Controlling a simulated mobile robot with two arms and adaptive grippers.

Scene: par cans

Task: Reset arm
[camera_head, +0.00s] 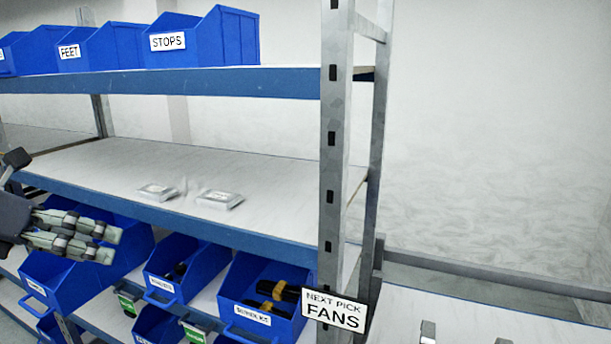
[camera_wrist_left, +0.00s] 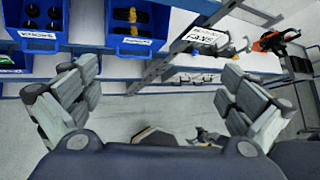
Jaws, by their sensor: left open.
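My left gripper (camera_head: 115,245) comes in from the left edge of the head view, in front of the lower shelf bins. Its fingers point right. In the left wrist view, my left gripper (camera_wrist_left: 160,72) has its two padded fingers wide apart with nothing between them. Part of the left arm is cut off by the frame edge in the head view. I do not make out my right gripper in either view.
Blue bins, such as STOPS (camera_head: 185,42), stand on the upper shelf. Two small clear packs (camera_head: 219,199) lie on the middle shelf. Lower bins (camera_head: 237,282) hold dark parts. The rack post (camera_head: 332,130) and FANS sign (camera_head: 333,312) stand right of the gripper.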

